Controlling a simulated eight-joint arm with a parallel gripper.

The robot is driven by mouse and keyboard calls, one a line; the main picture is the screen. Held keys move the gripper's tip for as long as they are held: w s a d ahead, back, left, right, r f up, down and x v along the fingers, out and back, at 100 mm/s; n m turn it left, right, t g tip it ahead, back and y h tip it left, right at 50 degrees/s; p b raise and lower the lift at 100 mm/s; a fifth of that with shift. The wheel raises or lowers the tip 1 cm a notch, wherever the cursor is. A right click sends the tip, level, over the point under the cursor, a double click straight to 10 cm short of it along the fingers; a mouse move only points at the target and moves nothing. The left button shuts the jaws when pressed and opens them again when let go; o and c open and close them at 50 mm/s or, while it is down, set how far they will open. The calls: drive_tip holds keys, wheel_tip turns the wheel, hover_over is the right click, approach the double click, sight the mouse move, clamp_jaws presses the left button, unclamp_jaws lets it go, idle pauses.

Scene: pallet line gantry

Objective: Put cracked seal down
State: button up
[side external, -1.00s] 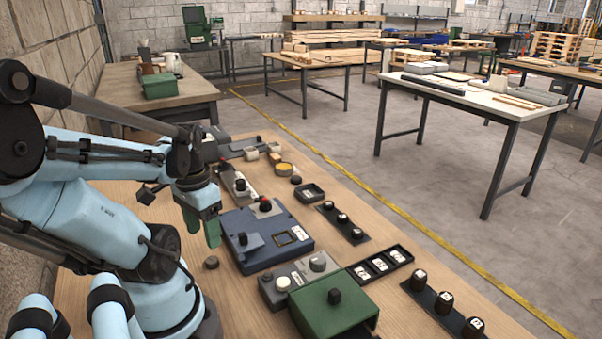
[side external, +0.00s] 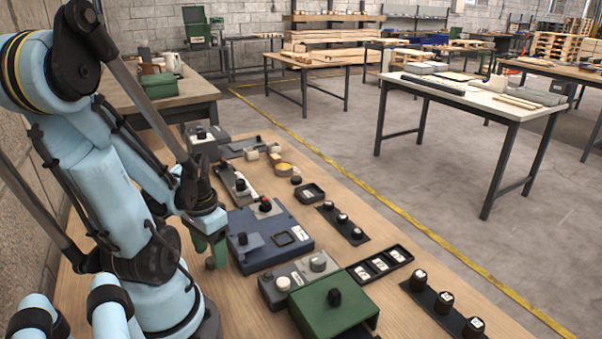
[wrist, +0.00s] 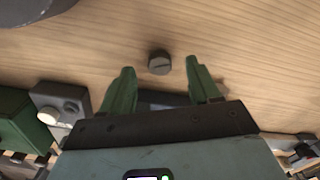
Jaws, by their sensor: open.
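A small dark round disc, seemingly the seal (wrist: 159,63), lies on the wooden bench. A thin line runs across its top in the wrist view. My gripper (wrist: 160,68) has green fingers and is open, with one finger on each side of the disc in that view and the disc near the level of the tips. I see no contact. In the side view, my gripper (side external: 212,262) points down close to the bench, left of the blue box, and the disc (side external: 209,264) is mostly hidden by the fingers.
A blue box (side external: 278,225) with a dark knob stands just right of my gripper. A grey control box (side external: 272,293) and a green box (side external: 350,315) stand nearer the camera. A black tray with white tiles (side external: 358,272) lies farther right. Bare wood surrounds the disc.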

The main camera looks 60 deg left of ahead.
drive_tip(key=shift+f, duration=0.8)
drive_tip(key=shift+c, duration=0.2)
clamp_jaws()
drive_tip(key=shift+r, duration=0.15)
